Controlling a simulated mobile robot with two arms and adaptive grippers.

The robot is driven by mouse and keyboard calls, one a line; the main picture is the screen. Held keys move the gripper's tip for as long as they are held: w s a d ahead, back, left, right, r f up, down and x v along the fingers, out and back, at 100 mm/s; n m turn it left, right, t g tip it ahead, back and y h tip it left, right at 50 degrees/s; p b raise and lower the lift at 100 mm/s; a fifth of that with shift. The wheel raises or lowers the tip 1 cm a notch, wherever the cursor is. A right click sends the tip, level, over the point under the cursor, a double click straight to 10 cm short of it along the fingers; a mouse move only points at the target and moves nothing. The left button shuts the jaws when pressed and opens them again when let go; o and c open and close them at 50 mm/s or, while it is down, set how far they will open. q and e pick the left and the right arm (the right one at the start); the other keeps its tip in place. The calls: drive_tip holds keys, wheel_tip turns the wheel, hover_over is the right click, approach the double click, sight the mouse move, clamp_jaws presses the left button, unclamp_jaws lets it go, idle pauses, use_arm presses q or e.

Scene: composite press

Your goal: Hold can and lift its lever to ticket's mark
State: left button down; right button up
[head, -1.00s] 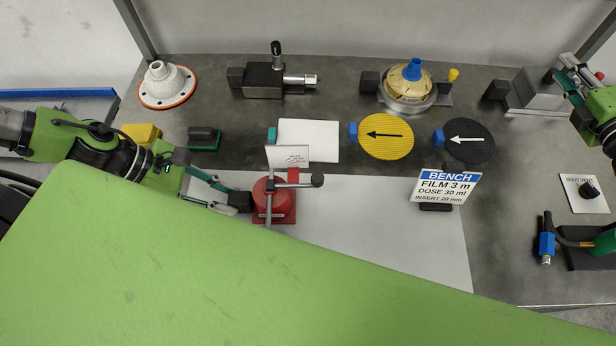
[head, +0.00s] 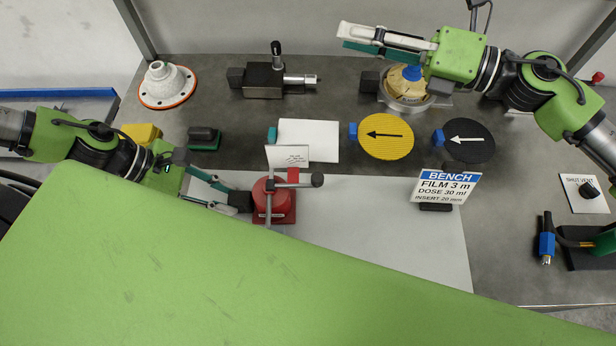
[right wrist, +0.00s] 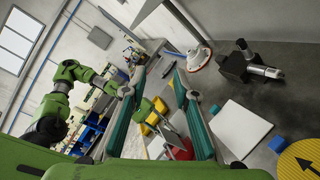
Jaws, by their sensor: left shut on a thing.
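The red can (head: 266,187) stands on a red base on the white mat. Its lever, with a dark round knob (head: 317,180), sticks out to the right at the top, by a red block and an upright grey rod. The small white ticket (head: 288,155) stands just behind it; its writing is too small to read. My left gripper (head: 230,201) is shut on the dark block (head: 241,201) at the can's left side. My right gripper (head: 345,38) is raised over the back of the bench, fingers apart and empty in the right wrist view (right wrist: 153,85). That view shows the can (right wrist: 181,149) partly hidden.
A BENCH sign (head: 445,188) reads film 3 m, dose 30 ml, insert 20 mm. Yellow (head: 386,150) and black (head: 469,154) arrow discs, a white pad (head: 310,140) and a brass-coloured dial device (head: 400,95) stand behind. The mat right of the can is clear up to the sign.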

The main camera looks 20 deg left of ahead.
drive_tip(key=s+a+n+g+h, duration=0.2)
drive_tip(key=s+a+n+g, duration=0.25)
drive_tip(key=s, duration=0.35)
drive_tip(key=n+t+h, duration=0.3)
drive_tip(key=n+h, duration=0.5)
drive_tip(key=h, duration=0.7)
hover_over(317, 177)
wheel_tip(317, 177, down, 9)
drive_tip(key=shift+s+a+f, duration=0.1)
drive_tip(key=shift+s, duration=0.05)
drive_tip(key=shift+f, duration=3.45)
drive_tip(key=shift+c, duration=0.4)
clamp_jaws()
